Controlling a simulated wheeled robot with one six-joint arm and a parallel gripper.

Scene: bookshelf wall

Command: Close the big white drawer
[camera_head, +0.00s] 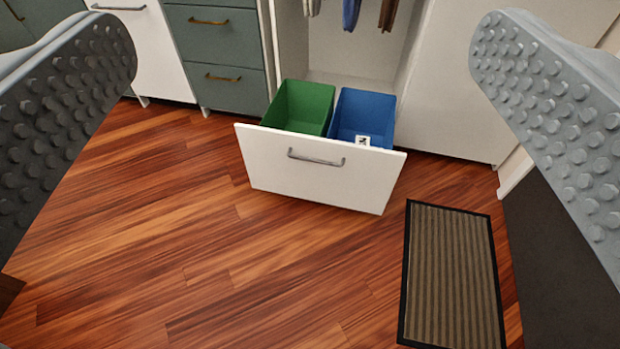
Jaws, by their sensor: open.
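The big white drawer (315,178) is pulled out near the floor in the middle of the view. Its front is a white panel with a grey metal bar handle (316,157). Inside it stand a green bin (303,106) on the left and a blue bin (363,115) on the right. My gripper (305,60) is open and empty, with one studded grey finger at the left edge and one at the right. The fingers look apart from the drawer, which lies farther off between them.
Clothes (350,12) hang in the open compartment above the drawer. Green drawers (226,75) with brass handles and a white front (147,45) stand to the left. A striped mat (453,275) lies at the lower right. The wooden floor (200,240) before the drawer is clear.

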